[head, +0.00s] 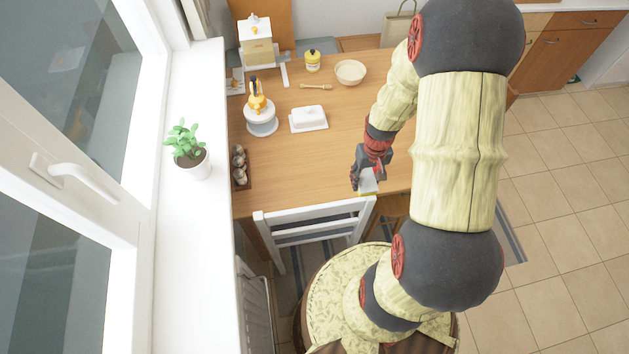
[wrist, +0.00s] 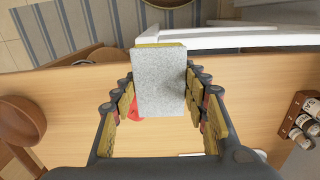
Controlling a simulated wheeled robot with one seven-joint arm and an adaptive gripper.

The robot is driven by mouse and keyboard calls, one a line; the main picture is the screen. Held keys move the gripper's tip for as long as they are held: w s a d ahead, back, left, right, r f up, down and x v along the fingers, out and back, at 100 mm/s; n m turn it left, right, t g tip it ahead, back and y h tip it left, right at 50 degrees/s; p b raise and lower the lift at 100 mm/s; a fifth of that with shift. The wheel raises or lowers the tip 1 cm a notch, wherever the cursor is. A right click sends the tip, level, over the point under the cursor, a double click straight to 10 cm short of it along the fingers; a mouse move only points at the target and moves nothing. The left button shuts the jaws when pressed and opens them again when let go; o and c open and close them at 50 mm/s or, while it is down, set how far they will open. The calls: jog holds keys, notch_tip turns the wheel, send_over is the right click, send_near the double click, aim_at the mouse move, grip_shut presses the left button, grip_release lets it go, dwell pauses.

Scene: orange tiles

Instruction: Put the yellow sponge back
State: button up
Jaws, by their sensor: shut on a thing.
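The yellow sponge (wrist: 160,80) is a block with a pale grey face and a yellow edge along its top in the wrist view. My gripper (wrist: 162,92) is shut on it, with fingers on its left and right sides. In the head view my gripper (head: 370,168) is at the near edge of the wooden table (head: 345,122), by the white chair. The sponge (head: 368,184) shows just below the fingers there. I cannot tell whether the sponge touches the table. A small red patch (wrist: 137,110) shows beside the sponge, partly hidden by it.
The white chair (head: 315,222) stands at the table's near side. A box of small jars (head: 239,167) is at the left edge. A white butter dish (head: 308,118), a bowl (head: 350,71) and a yellow jar (head: 312,60) stand farther back. The table's middle is clear.

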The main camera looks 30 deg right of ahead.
jog(key=shift+w+a+f, duration=0.1)
jog(key=shift+w+a, duration=0.05)
jog(key=shift+w, duration=0.2)
jog(key=w+a+f+b, duration=0.1)
jog(key=w+a+f, duration=0.25)
jog(key=w, duration=0.45)
send_over(331, 177)
jog(key=f, duration=0.3)
jog(key=s+f+b, duration=0.1)
jog(key=f, duration=0.1)
jog(key=shift+d+f, duration=0.1)
jog(key=shift+f, duration=0.05)
jog(key=shift+w+a+f, duration=0.2)
jog(key=shift+w+f, duration=0.35)
jog(key=shift+f, duration=0.05)
jog(key=shift+f+b, duration=0.3)
jog(key=shift+f, duration=1.1)
jog(key=shift+f, duration=0.2)
jog(key=o, duration=1.1)
